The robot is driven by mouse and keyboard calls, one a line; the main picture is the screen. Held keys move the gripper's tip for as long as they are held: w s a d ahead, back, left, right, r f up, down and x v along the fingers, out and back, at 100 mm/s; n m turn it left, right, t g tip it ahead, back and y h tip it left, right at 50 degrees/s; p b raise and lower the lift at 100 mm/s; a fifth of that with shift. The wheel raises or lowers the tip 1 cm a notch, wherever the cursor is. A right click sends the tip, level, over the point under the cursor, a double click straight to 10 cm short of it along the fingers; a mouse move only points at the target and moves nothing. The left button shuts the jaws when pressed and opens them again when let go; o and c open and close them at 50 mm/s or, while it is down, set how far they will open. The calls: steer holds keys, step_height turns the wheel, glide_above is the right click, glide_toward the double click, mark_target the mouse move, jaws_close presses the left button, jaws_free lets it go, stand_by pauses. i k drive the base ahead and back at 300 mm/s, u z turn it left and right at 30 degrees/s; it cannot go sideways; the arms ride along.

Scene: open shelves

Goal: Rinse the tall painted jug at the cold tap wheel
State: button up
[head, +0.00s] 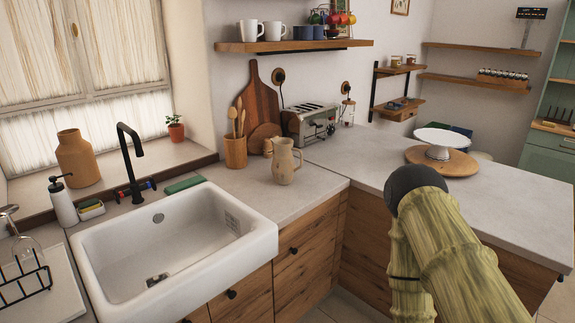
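A tan jug with a handle and faint darker markings (285,161) stands upright on the counter, right of the sink. It is the only jug with a handle that I see. The black tap (132,150) rises behind the white sink (253,238), its spout over the basin. A small blue wheel (151,184) is at the right of the tap's base and a small red one (117,197) at its left. My greenish arm with a dark rounded joint fills the lower right, well apart from the jug. My gripper is not in view.
A wooden utensil pot (235,152) and a toaster (312,124) stand behind the jug. A green sponge (185,185) lies on the sink's back edge. A soap bottle (63,201) and a terracotta vase (77,159) are at left. The basin is empty; counter around the jug is clear.

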mark_target(152, 183)
steer(key=z, duration=0.05)
steer(key=k, duration=0.45)
steer(key=z, duration=0.7)
steer(key=i, duration=0.65)
steer(key=u, duration=1.75)
